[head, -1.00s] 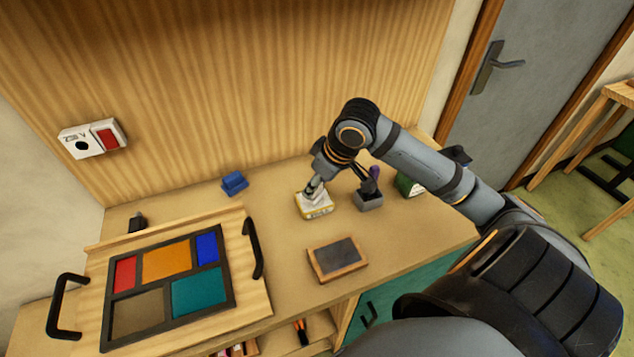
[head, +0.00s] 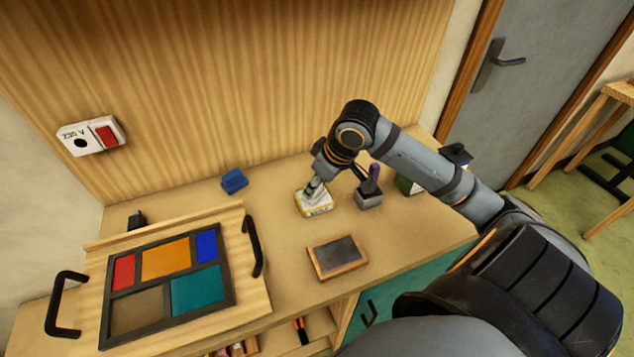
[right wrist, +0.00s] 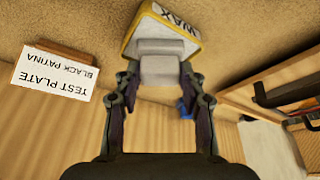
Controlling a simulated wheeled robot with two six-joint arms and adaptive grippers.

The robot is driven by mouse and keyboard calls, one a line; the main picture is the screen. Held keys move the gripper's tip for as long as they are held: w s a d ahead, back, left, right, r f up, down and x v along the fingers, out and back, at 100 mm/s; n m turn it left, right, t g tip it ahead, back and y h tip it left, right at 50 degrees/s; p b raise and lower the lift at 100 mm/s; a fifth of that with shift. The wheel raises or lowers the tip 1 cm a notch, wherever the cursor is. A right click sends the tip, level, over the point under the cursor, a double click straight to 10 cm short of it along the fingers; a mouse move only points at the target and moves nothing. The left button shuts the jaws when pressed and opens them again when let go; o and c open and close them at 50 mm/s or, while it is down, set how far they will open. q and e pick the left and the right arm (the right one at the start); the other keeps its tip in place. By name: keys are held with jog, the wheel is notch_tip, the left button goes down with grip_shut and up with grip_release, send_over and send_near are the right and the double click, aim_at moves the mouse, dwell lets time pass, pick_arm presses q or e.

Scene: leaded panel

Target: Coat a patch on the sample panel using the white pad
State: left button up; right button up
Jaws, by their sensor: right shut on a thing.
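My right gripper (right wrist: 160,95) is shut on the white pad (right wrist: 160,68), a pale block between its fingertips. The pad is at the yellow-rimmed wax tin (right wrist: 180,35); I cannot tell if it touches the wax. In the head view the right gripper (head: 312,184) points down over the same tin (head: 317,209), on the bench. In front of the tin lies a small wood-framed dark plate (head: 339,255), apparently the sample panel; its dark face looks even. My left gripper is out of view.
A coloured leaded panel (head: 165,275) on a handled board fills the left. A card reads "TEST PLATE BLACK PATINA" (right wrist: 62,72). The bench around the dark plate is clear.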

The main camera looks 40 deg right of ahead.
jog(key=shift+s+f+p, duration=0.1)
jog(key=shift+p, duration=0.3)
dwell(1.4)
notch_tip(320, 180, up, 7)
jog(key=p, duration=0.8)
dwell(0.7)
